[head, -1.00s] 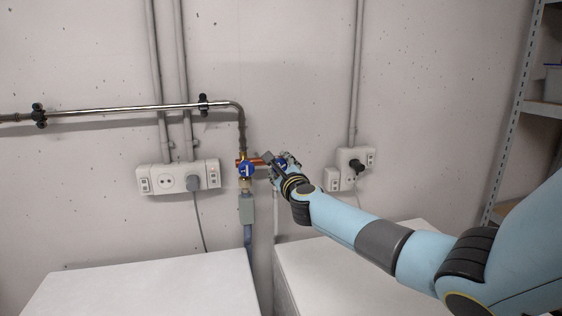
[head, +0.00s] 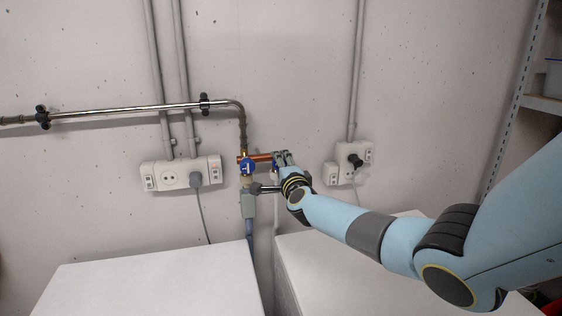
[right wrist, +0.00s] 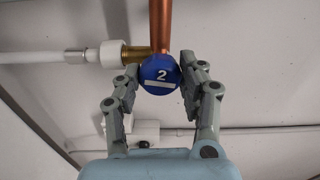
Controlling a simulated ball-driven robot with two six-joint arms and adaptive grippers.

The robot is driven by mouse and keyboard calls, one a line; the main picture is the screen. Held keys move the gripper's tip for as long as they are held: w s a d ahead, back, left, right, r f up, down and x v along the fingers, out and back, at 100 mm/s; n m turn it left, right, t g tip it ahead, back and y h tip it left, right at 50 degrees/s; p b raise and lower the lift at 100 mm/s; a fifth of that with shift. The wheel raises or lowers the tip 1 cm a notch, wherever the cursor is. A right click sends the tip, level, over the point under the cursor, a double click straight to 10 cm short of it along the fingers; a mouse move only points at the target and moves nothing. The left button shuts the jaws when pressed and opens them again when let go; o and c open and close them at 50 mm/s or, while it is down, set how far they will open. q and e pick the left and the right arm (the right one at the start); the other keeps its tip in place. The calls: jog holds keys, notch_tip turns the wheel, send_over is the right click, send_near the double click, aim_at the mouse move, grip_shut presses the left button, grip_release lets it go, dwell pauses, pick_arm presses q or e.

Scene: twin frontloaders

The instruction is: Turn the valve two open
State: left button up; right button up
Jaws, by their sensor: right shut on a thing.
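Valve two is a round blue knob (right wrist: 160,74) marked with a white 2 and a white bar, which lies nearly level in the right wrist view. It sits at the end of a copper pipe (right wrist: 160,25). My right gripper (right wrist: 162,76) is shut on the knob, with one finger on each side. In the head view, my right gripper (head: 281,160) is at the right end of the copper pipe (head: 258,158) and hides most of valve two. Another blue valve (head: 247,167) is left of it on the same pipework. My left gripper is not in view.
Two white machine tops (head: 150,285) stand below the valves, with a gap between them. Socket boxes (head: 182,174) are on the wall at left and another (head: 352,160) at right. A metal pipe (head: 130,109) runs along the wall. A shelf rack (head: 512,110) stands at far right.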

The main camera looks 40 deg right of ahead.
jog(key=shift+n, duration=0.8)
jog(key=shift+f+p, duration=0.1)
jog(key=shift+p, duration=0.2)
jog(key=o, duration=1.2)
jog(key=v, duration=1.2)
